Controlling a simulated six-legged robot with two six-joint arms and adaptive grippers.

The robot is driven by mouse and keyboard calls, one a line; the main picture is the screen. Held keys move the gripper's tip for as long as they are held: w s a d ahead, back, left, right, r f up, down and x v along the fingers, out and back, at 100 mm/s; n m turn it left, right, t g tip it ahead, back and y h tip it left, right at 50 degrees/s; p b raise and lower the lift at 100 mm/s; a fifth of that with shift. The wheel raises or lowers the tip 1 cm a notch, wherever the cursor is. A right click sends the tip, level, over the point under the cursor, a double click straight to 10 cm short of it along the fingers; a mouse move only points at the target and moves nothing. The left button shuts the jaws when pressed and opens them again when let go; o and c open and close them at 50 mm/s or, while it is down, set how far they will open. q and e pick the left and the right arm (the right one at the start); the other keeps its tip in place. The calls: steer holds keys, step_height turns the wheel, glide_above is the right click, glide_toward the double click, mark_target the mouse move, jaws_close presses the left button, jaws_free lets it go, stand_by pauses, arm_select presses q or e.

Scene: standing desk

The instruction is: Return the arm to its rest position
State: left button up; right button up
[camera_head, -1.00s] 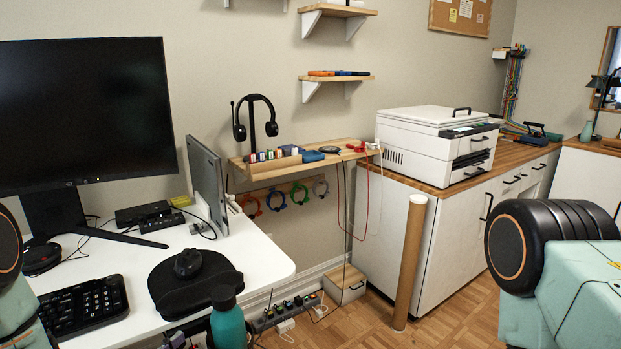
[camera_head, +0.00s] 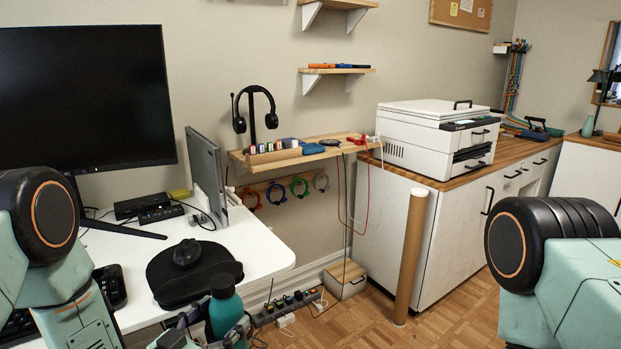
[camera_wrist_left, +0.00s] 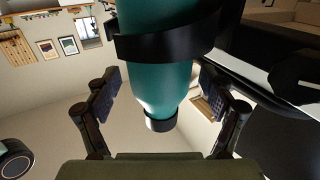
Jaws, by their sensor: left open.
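My left arm (camera_head: 50,245) comes in from the left in the head view. Its gripper (camera_head: 205,332) is at the bottom edge by the desk's front, close to a teal bottle (camera_head: 226,318) with a dark cap. In the left wrist view the gripper (camera_wrist_left: 165,112) is open, its two dark pads apart on either side of the bottle (camera_wrist_left: 160,80). A gap shows between each pad and the bottle. A black band goes round the bottle there. My right arm (camera_head: 560,270) shows at the right edge; its gripper is out of view.
The white desk (camera_head: 262,255) holds a monitor (camera_head: 90,105), a black mouse (camera_head: 187,253) on a dark pad, and a keyboard partly behind my left arm. A cardboard tube (camera_head: 410,260) stands by the printer cabinet (camera_head: 450,225). Open floor lies at the lower right.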

arm_select(q)
steer(key=shift+x, duration=0.95)
step_height(320, 180, up, 18)
steer(key=p, duration=0.6)
steer(key=s+a+f+m+g+h, duration=0.1)
steer(key=s+f+m+g+h, duration=0.1)
steer(key=s+f, duration=0.3)
steer(key=s+a+f+m+g+h, duration=0.1)
steer(key=s+f+m+g+h, duration=0.2)
steer(key=s, duration=0.7)
steer(key=shift+f+h+b, duration=0.45)
steer(key=shift+f+h, duration=0.05)
steer(key=shift+f, duration=0.35)
steer(key=shift+s+d, duration=0.1)
